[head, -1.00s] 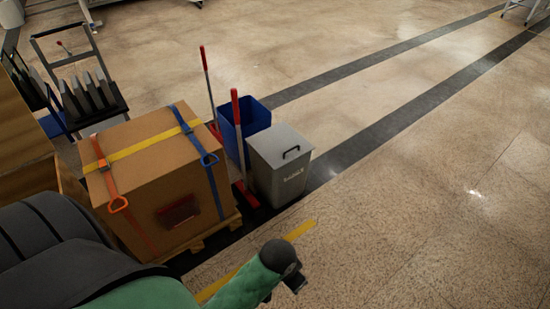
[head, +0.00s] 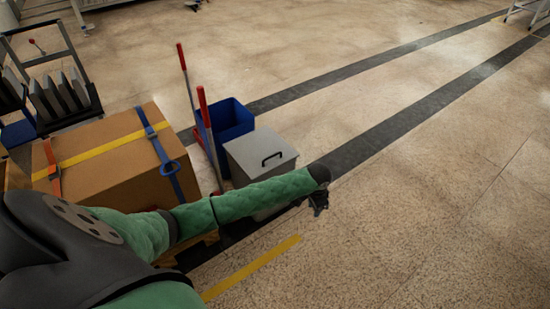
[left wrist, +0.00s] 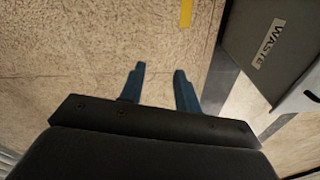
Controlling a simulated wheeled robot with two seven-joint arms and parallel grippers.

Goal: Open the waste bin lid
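The grey waste bin (head: 250,152) stands on the floor right of the strapped box, its lid shut, with a black handle (head: 272,158) on top. My left arm crosses in front of the bin and hides much of its front. My left gripper (head: 319,205) is just right of the bin and apart from it. In the left wrist view its two blue fingers (left wrist: 159,72) are spread with only floor between them. The bin (left wrist: 262,45) shows there at upper right, with its WASTE label. My right gripper is not in view.
A large strapped cardboard box (head: 105,150) sits left of the bin. A blue bin (head: 232,118) and red-handled tools (head: 204,115) stand behind and left of the bin. A cart (head: 50,85) is at far left. The floor to the right is clear.

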